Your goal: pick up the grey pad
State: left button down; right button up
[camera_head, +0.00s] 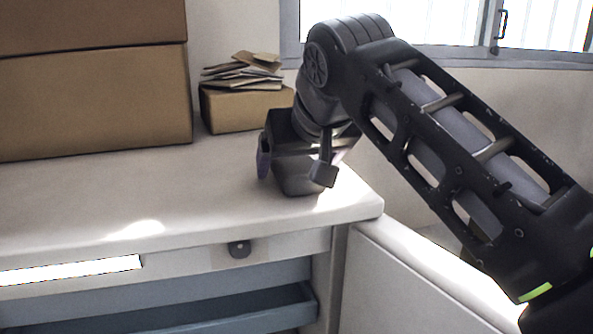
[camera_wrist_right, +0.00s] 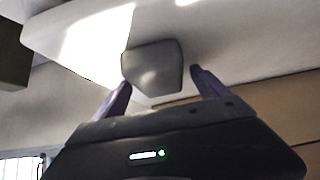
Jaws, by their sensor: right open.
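The grey pad (camera_head: 297,183) is a dark grey, rounded block on the white counter top near its right front corner. In the right wrist view the pad (camera_wrist_right: 152,66) shows just ahead of the fingertips, nearer the left one. My right gripper (camera_head: 293,167) points down over the pad, its fingers open on either side of it. In the right wrist view my right gripper (camera_wrist_right: 160,80) shows two purple-lined fingers set apart. I cannot tell whether a finger touches the pad. The gripper hides the pad's upper part in the head view. My left gripper is not in view.
A large cardboard box stack (camera_head: 95,100) stands at the back left of the counter (camera_head: 70,205). A small box (camera_head: 235,112) with loose cardboard pieces (camera_head: 243,72) on top stands behind the gripper. An open drawer (camera_head: 230,312) lies below the counter's front edge. The counter's left front is clear.

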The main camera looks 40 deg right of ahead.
aim_at(296, 161)
jog(key=shift+c, duration=0.5)
jog(key=c, duration=1.4)
jog(key=shift+r, duration=0.15)
notch_tip(296, 161, up, 5)
jog(key=shift+r+p, duration=0.1)
jog(key=shift+p, duration=0.65)
notch_tip(296, 161, up, 5)
jog(key=p, duration=0.4)
jog(key=shift+f, duration=0.2)
jog(key=shift+f, duration=0.1)
